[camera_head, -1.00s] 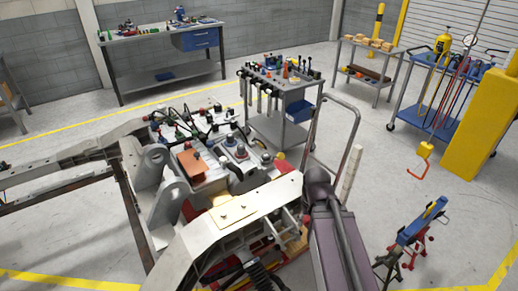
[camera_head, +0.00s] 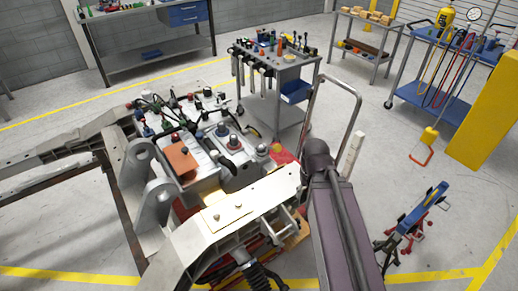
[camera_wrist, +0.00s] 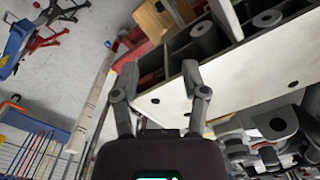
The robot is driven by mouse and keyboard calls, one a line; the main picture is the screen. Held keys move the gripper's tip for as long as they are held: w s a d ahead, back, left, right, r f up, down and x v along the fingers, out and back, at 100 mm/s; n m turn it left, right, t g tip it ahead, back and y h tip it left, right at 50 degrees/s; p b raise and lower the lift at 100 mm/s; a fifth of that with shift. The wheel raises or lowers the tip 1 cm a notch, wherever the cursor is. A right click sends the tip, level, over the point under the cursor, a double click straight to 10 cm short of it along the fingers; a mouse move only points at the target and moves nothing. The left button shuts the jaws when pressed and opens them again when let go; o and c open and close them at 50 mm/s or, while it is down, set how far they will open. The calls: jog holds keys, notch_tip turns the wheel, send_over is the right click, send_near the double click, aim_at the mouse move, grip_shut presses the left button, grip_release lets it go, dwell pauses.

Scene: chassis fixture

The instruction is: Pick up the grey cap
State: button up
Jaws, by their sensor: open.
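Small grey knob-like pieces stand on the pale blocks of the chassis fixture in the head view. One is a grey dome-topped piece (camera_head: 262,149), and another sits on a pale base (camera_head: 232,141). I cannot tell for sure which is the grey cap. In the wrist view my gripper (camera_wrist: 160,74) is open, its two grey fingers apart with nothing held. It hangs over the pale chassis plate (camera_wrist: 235,85). Grey round parts (camera_wrist: 276,122) show right of the fingers. My gripper is hidden in the head view, where my arm shows right of the chassis.
Chassis rails (camera_head: 60,184) run left. Open floor lies between the cart and the post.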

jog(key=o, duration=0.5)
jog(key=shift+c, duration=0.2)
jog(key=shift+w+r, duration=0.2)
jog(key=shift+w, duration=0.1)
notch_tip(320, 180, up, 14)
jog(key=m+p, duration=1.1)
jog(key=p, duration=0.4)
send_over(261, 147)
jog(key=shift+a+r, duration=0.1)
notch_tip(261, 147, down, 9)
jog(key=b, duration=0.9)
jog(key=shift+r, duration=0.2)
jog(key=shift+f, duration=0.1)
jog(key=shift+w+f+b, duration=0.1)
jog(key=shift+f+b, duration=2.4)
jog(key=shift+b, duration=0.1)
